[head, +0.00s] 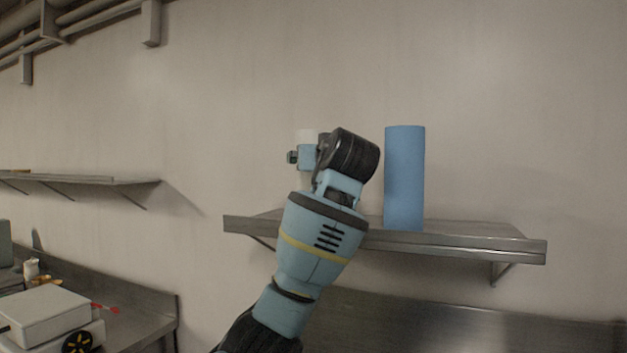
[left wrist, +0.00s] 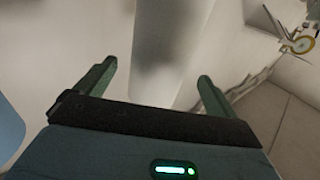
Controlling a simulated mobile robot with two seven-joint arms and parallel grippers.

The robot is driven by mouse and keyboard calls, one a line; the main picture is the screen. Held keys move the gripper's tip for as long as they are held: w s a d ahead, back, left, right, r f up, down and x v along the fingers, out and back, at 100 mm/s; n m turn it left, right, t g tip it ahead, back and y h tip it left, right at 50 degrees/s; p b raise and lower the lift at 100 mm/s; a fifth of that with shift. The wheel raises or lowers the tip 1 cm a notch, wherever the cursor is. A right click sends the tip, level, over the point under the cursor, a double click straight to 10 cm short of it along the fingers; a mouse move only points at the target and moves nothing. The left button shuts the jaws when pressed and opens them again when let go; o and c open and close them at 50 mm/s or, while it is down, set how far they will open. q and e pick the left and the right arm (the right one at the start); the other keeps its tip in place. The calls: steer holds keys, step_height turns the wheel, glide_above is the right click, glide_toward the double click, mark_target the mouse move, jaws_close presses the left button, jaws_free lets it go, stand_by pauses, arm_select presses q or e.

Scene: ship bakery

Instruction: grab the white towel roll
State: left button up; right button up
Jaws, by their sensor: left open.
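The white towel roll (left wrist: 172,45) stands between the two fingers of my left gripper (left wrist: 157,72) in the left wrist view. The gripper is open, with a gap visible between each finger and the roll. In the head view only a pale top part of the roll (head: 306,135) shows. My left arm and wrist hide the rest of it and most of the left gripper (head: 301,157). Whether the fingers touch the roll cannot be told from the head view. My right gripper is in neither view.
A blue roll (head: 404,180) stands upright on the metal wall shelf (head: 480,241), just right of my left wrist. Another shelf (head: 90,180) is on the left wall. A counter (head: 140,325) with a white box (head: 45,314) is at lower left. The shelf's right end is clear.

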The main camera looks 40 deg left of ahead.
arm_select(q)
steer(key=x, duration=0.5)
steer(key=shift+w+f, duration=0.1)
steer(key=shift+f, duration=0.05)
steer(key=c, duration=1.1)
steer(key=shift+c, duration=0.2)
